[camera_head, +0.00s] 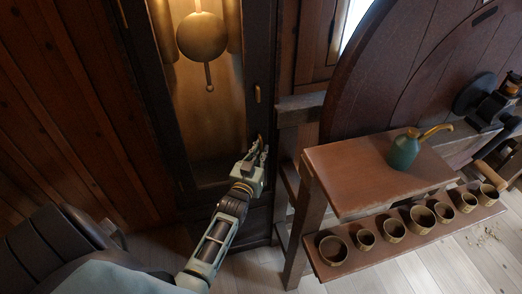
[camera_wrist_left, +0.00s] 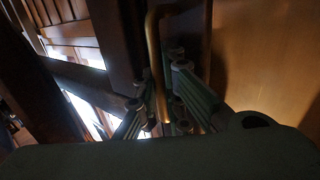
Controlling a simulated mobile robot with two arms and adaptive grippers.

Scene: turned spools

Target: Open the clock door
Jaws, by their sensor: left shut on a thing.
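The tall dark wooden clock door (camera_head: 262,60) frames a pane with a brass pendulum (camera_head: 203,38) behind it. The door looks closed in the head view. My left gripper (camera_head: 261,143) is at the right stile of the door, low down. In the left wrist view a bent brass handle (camera_wrist_left: 155,60) runs down between the fingers of my left gripper (camera_wrist_left: 165,112), which is shut on it. The fingers hide most of the handle in the head view. My right gripper is not in view.
A small brass fitting (camera_head: 257,93) sits higher on the same stile. To the right stands a wooden bench (camera_head: 350,190) with a green oil can (camera_head: 404,152). Its lower shelf (camera_head: 370,263) holds several cups. A dark chair (camera_head: 50,250) is at lower left.

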